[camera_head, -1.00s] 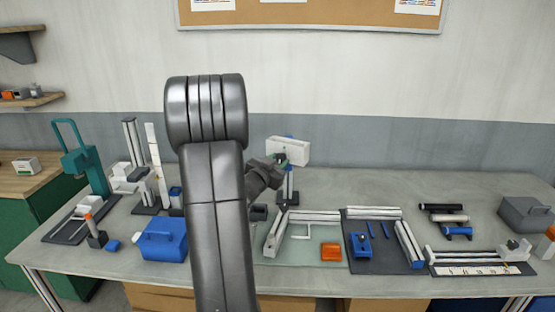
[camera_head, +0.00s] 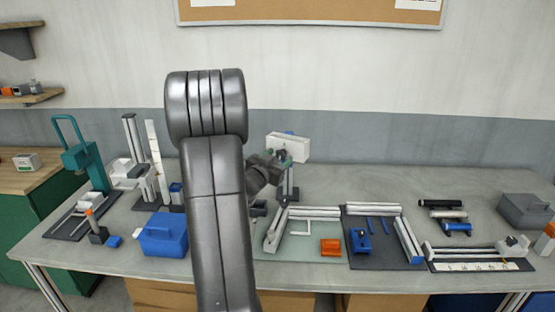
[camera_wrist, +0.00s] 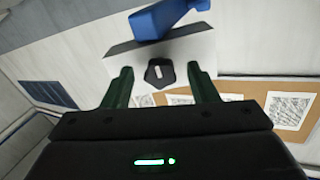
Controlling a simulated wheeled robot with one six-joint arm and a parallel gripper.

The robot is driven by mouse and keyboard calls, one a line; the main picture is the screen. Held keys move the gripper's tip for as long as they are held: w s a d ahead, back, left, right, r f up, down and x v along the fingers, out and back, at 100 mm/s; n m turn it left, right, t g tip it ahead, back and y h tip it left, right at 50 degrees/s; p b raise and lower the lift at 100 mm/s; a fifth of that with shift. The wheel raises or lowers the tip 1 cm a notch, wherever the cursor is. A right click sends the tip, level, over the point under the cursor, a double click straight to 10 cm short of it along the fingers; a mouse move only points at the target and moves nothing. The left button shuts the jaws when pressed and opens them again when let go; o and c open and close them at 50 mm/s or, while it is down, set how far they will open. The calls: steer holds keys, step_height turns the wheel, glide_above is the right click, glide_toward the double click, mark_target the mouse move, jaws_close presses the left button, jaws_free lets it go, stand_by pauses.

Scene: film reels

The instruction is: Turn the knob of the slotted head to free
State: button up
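The slotted head is a white box (camera_head: 297,147) on a dark post behind my arm, near the back of the bench. In the wrist view its white face (camera_wrist: 195,58) carries a dark knob (camera_wrist: 153,80) with a pale line on it, and a blue part (camera_wrist: 170,17) shows at the box's edge. My gripper (camera_wrist: 159,69) is open, its two green fingers to the left and right of the knob with a gap on each side. In the head view my gripper (camera_head: 283,158) is in front of the box and hides the knob.
A blue box (camera_head: 163,238) and a teal press (camera_head: 82,157) stand on the left. Right of my arm lie a pale green mat (camera_head: 300,252), a dark mat (camera_head: 383,260) with blue parts, and several rollers (camera_head: 448,215). Bench space behind the mats is clear.

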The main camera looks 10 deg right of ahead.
steer(key=shift+a, duration=0.1)
steer(key=b+v, duration=0.3)
steer(key=v, duration=1)
steer(key=shift+s+a, duration=0.15)
steer(key=shift+s, duration=0.15)
steer(key=p+x, duration=0.3)
steer(key=x, duration=1.1)
steer(key=shift+s+a, duration=0.15)
